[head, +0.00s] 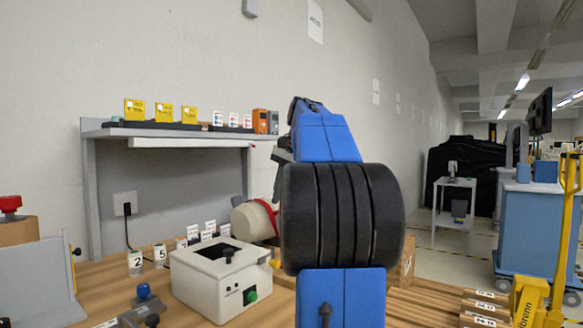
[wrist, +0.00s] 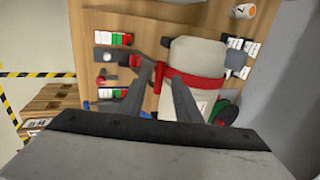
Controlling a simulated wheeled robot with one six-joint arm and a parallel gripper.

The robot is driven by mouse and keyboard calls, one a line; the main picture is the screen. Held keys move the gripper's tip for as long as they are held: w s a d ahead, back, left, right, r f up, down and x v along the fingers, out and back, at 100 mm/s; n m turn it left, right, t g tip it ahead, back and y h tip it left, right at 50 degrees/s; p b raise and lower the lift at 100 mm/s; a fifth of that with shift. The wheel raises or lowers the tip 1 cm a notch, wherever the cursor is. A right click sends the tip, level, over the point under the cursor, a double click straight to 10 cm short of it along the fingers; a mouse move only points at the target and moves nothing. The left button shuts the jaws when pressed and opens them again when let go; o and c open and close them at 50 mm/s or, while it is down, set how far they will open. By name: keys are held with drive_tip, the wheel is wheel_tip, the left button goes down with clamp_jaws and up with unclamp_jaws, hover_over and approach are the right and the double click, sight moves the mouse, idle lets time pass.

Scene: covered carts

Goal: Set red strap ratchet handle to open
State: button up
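A red strap (wrist: 200,82) runs around a pale rounded bundle (wrist: 195,58) in the wrist view. An upright red piece (wrist: 159,76), which looks like the ratchet handle, stands at the strap's left end. My gripper (wrist: 157,77) is open, with one finger on each side of this red piece; I cannot tell whether either finger touches it. In the head view the bundle (head: 252,222) lies on the bench with the red strap (head: 272,215) around it, partly hidden behind my arm.
A white box with a green button (head: 222,280) stands on the wooden bench (head: 95,275), left of my arm. Small numbered containers (head: 135,262) stand nearby. A grey shelf (head: 170,133) rises behind. In the wrist view, red and green blocks (wrist: 115,38) lie left of the bundle.

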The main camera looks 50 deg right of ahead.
drive_tip(key=v, duration=1.5)
drive_tip(key=shift+r, duration=0.15)
